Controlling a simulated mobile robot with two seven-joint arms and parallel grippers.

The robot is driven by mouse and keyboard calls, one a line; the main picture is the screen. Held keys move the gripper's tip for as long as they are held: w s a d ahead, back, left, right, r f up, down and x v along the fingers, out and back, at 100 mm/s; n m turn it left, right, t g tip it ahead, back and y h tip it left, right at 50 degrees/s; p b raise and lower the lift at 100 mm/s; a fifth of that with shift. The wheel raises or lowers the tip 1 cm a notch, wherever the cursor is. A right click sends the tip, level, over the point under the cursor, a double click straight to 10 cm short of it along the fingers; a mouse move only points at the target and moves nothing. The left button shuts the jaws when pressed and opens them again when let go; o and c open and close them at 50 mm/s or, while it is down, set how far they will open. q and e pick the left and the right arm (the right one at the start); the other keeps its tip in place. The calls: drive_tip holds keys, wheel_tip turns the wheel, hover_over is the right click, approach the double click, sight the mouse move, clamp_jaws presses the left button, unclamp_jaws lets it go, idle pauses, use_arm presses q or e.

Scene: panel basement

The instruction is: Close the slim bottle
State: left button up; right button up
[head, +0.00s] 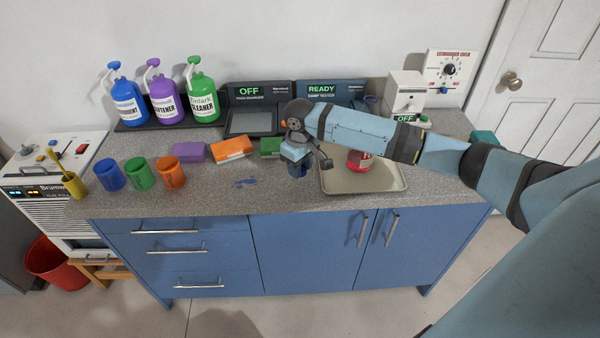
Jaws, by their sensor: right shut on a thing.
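My right gripper (297,157) points down over the middle of the counter, just left of the metal tray. It is shut on a small dark blue thing (297,172), mostly hidden by the fingers; I cannot tell whether this is the slim bottle's cap or part of a bottle. A red container with a white label (358,163) stands in the tray, its top hidden behind my right arm. I cannot tell for certain which thing is the slim bottle. My left gripper is not in view.
Blue (127,104), purple (165,100) and green (203,97) pump bottles stand at the back left. Cups (140,173) and sponges (233,148) lie along the counter (215,197). The tray (390,180) is at right.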

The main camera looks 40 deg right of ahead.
wheel_tip(320, 180, up, 17)
drive_tip(key=shift+p, duration=0.35)
drive_tip(key=shift+f, duration=0.1)
